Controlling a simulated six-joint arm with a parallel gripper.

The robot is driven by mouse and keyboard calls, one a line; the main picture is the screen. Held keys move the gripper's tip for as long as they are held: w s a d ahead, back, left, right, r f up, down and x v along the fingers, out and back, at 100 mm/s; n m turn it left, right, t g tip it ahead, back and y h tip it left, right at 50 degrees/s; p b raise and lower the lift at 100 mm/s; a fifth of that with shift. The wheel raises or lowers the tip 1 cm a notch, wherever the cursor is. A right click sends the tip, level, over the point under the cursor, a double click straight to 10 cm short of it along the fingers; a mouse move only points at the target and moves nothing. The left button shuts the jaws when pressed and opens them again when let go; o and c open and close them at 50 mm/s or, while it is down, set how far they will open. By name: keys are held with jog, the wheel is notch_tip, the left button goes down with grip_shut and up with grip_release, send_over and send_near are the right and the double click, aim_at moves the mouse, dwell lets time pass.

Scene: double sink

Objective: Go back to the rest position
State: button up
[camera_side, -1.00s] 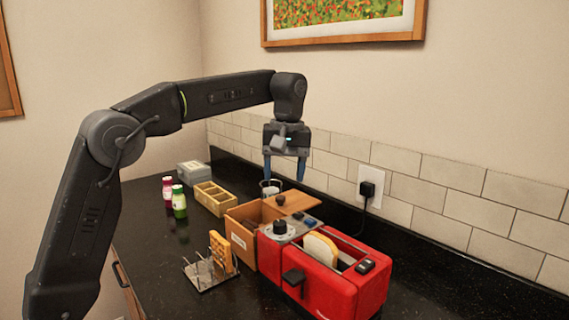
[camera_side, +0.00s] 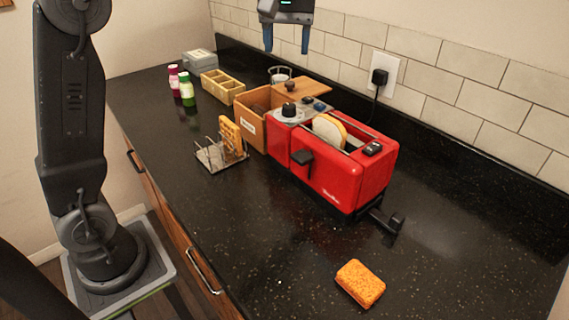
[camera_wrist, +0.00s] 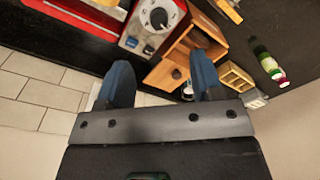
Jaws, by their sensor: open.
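My gripper (camera_side: 287,38) hangs in the air at the top of the side view, fingers pointing down, above the back of the counter. Its two blue fingers are apart with nothing between them; they also show in the wrist view (camera_wrist: 160,82). Below and in front of it, a wooden box (camera_side: 254,118) with a lid (camera_side: 302,88) stands beside the red toaster (camera_side: 335,180). A slice of bread (camera_side: 329,131) sticks up from the toaster slot. The upper part of my arm is out of the side view.
A wire rack (camera_side: 212,155) holds a waffle-like slice (camera_side: 231,136). An orange sponge (camera_side: 360,283) lies at the front right. Two small bottles (camera_side: 187,88), a divided tray (camera_side: 222,86) and a glass (camera_side: 279,75) stand farther back. A plug (camera_side: 379,77) sits in the wall outlet. The front counter is mostly clear.

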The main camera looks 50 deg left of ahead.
jog(key=s+d+f+m+t, duration=0.2)
jog(key=s+f+m, duration=0.2)
jog(key=s, duration=0.7)
jog(key=s+d+f+m+t, duration=0.2)
jog(key=s+f, duration=0.5)
jog(key=s, duration=0.4)
jog(key=m+t, duration=0.1)
jog(key=m, duration=0.1)
jog(key=shift+s+d+f+m+h, duration=0.25)
jog(key=shift+d+f+m+h, duration=0.05)
jog(key=shift+d+f+m, duration=0.1)
